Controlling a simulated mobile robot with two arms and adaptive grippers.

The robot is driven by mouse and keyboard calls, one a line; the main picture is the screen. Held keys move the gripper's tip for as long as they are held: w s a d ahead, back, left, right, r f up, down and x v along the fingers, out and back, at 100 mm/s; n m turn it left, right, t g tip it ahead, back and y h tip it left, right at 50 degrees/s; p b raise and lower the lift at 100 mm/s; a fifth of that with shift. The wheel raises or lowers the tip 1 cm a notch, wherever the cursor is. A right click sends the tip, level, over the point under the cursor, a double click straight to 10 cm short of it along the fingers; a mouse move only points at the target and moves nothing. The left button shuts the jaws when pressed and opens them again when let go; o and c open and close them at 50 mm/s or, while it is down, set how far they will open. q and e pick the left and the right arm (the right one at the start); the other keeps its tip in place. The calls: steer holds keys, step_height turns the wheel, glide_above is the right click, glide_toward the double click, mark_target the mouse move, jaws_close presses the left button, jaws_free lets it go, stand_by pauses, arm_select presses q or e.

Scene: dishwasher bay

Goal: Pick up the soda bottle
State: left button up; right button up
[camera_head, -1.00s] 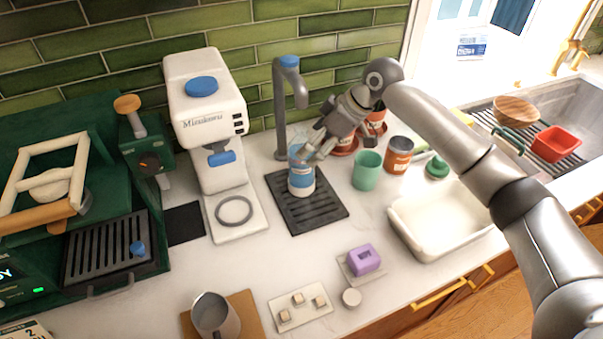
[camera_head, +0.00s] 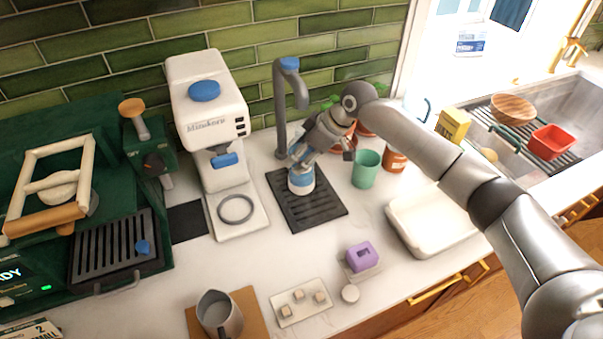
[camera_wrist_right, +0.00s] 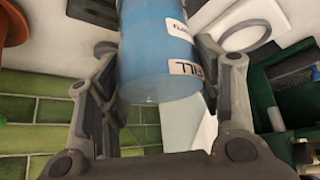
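The soda bottle (camera_head: 301,183) stands on the dark ribbed drip mat under the tall tap, with a blue body and a white label band. It fills the upper middle of the right wrist view (camera_wrist_right: 157,60), partly out of frame. My right gripper (camera_head: 303,158) reaches in from the right and hides the bottle's upper part. In the wrist view its fingers (camera_wrist_right: 160,75) stand open on both sides of the bottle, close to its surface; firm contact does not show. My left gripper is out of view.
The tall tap (camera_head: 281,110) rises just behind the bottle. A white coffee machine (camera_head: 212,110) is to the left.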

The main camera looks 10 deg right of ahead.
steer(key=shift+r, duration=0.1)
steer(key=c, duration=1.1)
steer(key=shift+w+r, duration=0.1)
